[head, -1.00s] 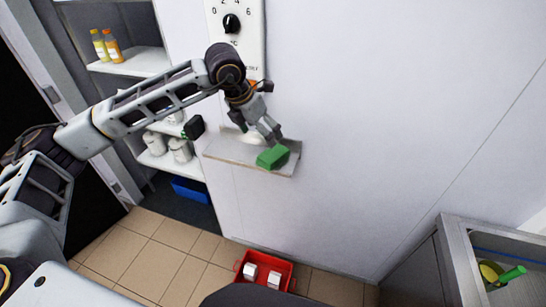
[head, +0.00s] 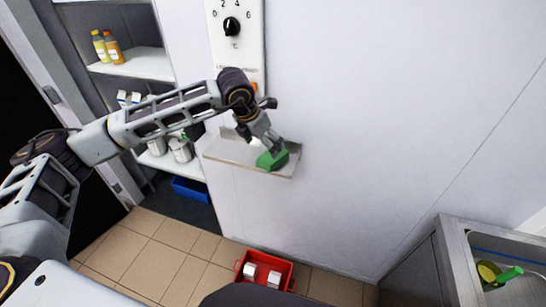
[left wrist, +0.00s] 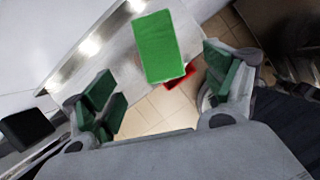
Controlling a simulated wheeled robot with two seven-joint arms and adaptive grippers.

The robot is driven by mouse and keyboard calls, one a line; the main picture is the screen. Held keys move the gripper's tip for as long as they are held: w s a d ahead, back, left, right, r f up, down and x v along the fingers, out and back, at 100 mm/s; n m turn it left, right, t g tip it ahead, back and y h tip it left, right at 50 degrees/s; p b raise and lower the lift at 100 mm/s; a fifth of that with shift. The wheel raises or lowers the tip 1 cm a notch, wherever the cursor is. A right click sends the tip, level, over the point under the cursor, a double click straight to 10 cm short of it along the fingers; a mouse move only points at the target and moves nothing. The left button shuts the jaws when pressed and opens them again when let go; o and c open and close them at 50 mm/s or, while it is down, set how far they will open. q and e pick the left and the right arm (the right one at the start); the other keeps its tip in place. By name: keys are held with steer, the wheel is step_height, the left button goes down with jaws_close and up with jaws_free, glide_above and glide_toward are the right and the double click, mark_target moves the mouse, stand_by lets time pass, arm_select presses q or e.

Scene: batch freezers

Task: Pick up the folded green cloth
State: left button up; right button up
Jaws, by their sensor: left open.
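The folded green cloth (head: 268,161) lies near the right end of a small wall shelf (head: 222,150). It also shows in the left wrist view (left wrist: 160,48) as a flat green block overhanging the shelf's edge. My left gripper (head: 275,148) is over the cloth in the head view, and partly covers it. In the left wrist view my left gripper (left wrist: 165,92) is open, its green-padded fingers spread wide on either side, with the cloth ahead between them. The fingers look apart from the cloth. My right gripper is not in view.
A dial panel (head: 232,30) is on the wall above the shelf. Storage shelves (head: 130,62) with bottles and jars stand at left. A red crate (head: 264,268) with white boxes is on the floor below. A metal sink (head: 458,262) stands at right.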

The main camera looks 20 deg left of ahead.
mark_target(268, 159)
arm_select(q)
steer(key=shift+x, duration=1.55)
steer(key=shift+p, duration=0.3)
steer(key=shift+w+d+f, duration=0.15)
steer(key=shift+w+f, duration=0.1)
steer(key=shift+f, duration=0.05)
steer(key=shift+w+d+f+p, duration=0.25)
steer(key=shift+w+f+p, duration=0.35)
steer(key=shift+f+p, duration=0.25)
steer(key=shift+x, duration=1.2)
